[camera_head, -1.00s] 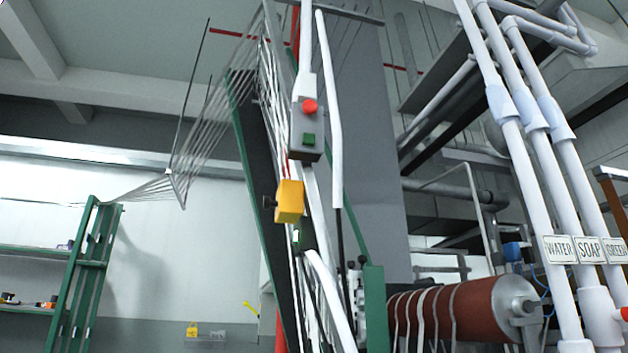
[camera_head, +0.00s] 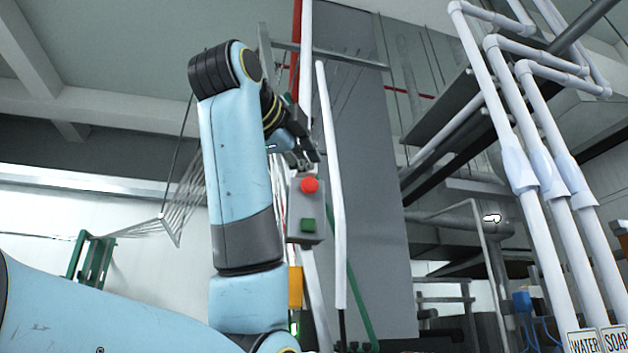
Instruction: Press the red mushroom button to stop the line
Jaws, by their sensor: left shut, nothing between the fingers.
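The box is fixed by the white pipes in the middle of the view. My left gripper (camera_head: 304,163) is shut and empty, just above and slightly left of the red button. Whether its tips touch the button or box cannot be told. My left arm rises from the lower left and bends over at the top. My right gripper is not in view.
A yellow box (camera_head: 295,287) hangs below the control box, partly behind my arm. A white vertical pipe (camera_head: 331,190) stands close to the right of the control box. Labelled white pipes (camera_head: 548,180) run down the right side. A green frame (camera_head: 92,258) stands far left.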

